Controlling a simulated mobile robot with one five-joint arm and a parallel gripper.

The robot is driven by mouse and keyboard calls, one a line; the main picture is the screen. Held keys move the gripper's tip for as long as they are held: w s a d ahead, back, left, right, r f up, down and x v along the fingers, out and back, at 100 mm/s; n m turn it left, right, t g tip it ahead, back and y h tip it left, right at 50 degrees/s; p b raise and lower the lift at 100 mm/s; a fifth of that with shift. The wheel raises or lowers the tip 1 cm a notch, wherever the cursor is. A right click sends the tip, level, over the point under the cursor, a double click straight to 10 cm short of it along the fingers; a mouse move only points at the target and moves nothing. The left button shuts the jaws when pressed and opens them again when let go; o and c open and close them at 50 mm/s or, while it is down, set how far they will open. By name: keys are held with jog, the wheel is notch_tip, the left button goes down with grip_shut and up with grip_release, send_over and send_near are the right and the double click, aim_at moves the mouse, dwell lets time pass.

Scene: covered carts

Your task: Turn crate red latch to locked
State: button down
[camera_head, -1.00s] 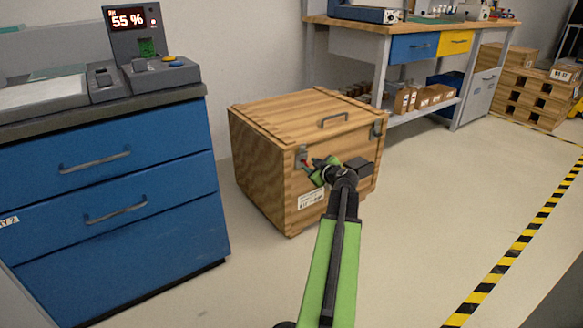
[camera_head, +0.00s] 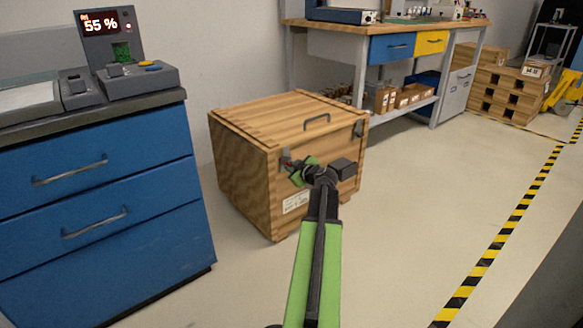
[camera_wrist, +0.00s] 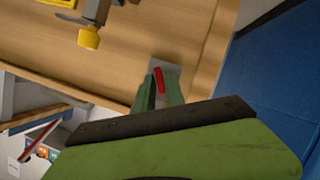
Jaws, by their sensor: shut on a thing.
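The wooden crate (camera_head: 240,180) stands on the floor with its lid closed. Its red latch (camera_head: 287,157) is at the upper left of the front face, small and partly covered by my gripper (camera_head: 294,170). In the wrist view, the red latch handle (camera_wrist: 159,78) lies between the two green fingers of my gripper (camera_wrist: 160,92), in front of a grey plate on the wood. The fingers are closed on the handle. A grey fitting with a yellow end (camera_wrist: 88,38) is farther along the same wood in the wrist view.
A blue drawer cabinet (camera_head: 100,215) stands close to the crate's left, with a device reading 55 % on top. A workbench (camera_head: 385,38) is behind the crate. The floor to the right is clear up to a yellow-black stripe (camera_head: 500,238).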

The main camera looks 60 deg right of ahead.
jog(key=m+y, duration=0.1)
jog(key=m+y+p, duration=0.1)
jog(key=m, duration=0.1)
jog(key=shift+d+r, duration=0.15)
jog(key=shift+d, duration=0.1)
jog(key=c, duration=1.5)
grip_release()
jog(key=shift+w, duration=0.1)
jog(key=shift+c, duration=0.2)
jog(key=shift+w+a, duration=0.1)
jog(key=shift+a, duration=0.05)
